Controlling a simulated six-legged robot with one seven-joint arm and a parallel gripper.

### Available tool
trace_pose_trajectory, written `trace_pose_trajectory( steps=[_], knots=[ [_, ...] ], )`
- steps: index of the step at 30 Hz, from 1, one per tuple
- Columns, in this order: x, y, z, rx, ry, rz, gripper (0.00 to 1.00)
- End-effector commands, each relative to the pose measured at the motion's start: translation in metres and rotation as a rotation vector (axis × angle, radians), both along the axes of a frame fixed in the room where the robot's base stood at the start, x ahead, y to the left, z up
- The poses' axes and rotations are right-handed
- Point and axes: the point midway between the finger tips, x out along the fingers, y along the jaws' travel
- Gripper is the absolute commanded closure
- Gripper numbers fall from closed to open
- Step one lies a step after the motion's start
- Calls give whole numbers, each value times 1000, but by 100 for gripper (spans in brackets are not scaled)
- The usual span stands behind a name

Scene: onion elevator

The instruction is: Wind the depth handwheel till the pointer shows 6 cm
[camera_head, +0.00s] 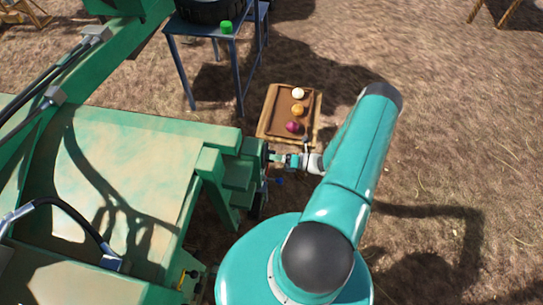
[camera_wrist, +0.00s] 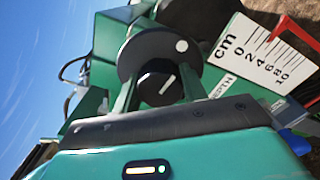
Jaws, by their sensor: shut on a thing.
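The depth handwheel (camera_wrist: 142,50) is a dark disc with a white dot near its rim, seen in the wrist view. A black knob (camera_wrist: 158,88) with a white line stands in front of it. My gripper (camera_wrist: 158,78) is shut on the handwheel's knob, a green finger at either side. A white scale plate (camera_wrist: 240,62) marked cm, 0 to 10, sits to the right, above a DEPTH label (camera_wrist: 223,86). The red pointer (camera_wrist: 283,22) reaches to the scale's low-number end; its exact reading is hard to tell. In the head view my gripper (camera_head: 282,159) is at the machine's side, the wheel mostly hidden.
The green machine (camera_head: 110,180) fills the left of the head view. A wooden tray (camera_head: 265,128) with three onions lies beyond my gripper. A blue-grey stand (camera_head: 240,80) with a dark tub and a green block is behind. Bare ground is free at right.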

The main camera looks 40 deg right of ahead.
Motion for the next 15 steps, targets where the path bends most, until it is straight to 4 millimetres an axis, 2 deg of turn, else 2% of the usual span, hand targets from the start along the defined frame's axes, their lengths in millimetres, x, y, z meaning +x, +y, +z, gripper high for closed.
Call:
trace_pose_trajectory(
  steps=[7,8,10,15],
  knots=[
    [0,0,0,-1,-1,0,81],
    [0,0,0,-1,-1,0,52],
    [0,0,0,-1,-1,0,38],
    [0,0,0,-1,-1,0,36]
  ],
)
